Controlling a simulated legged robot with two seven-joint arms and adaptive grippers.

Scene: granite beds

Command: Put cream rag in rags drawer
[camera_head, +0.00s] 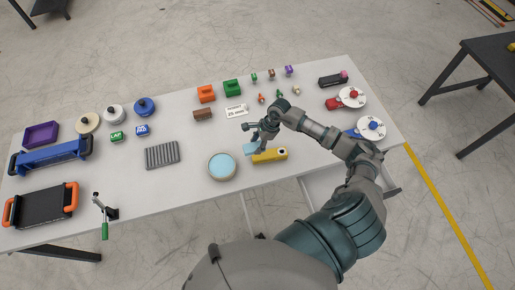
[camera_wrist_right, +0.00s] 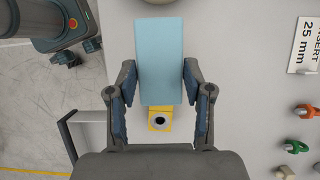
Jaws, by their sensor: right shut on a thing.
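My right gripper (camera_head: 254,146) is above the table, shut on a light blue folded piece (camera_head: 251,149). In the right wrist view the piece (camera_wrist_right: 160,60) stands out between the two fingers (camera_wrist_right: 162,100). No cream rag shows clearly. A yellow block with a dark round mark (camera_head: 270,155) lies just under the gripper. An open drawer (camera_head: 318,184) sticks out from the table's front right, partly hidden by my arm; its label cannot be read.
A grey ribbed plate (camera_head: 162,155) lies farther left. Dials (camera_head: 371,127) stand at the right end, orange and green blocks (camera_head: 232,88) at the back.

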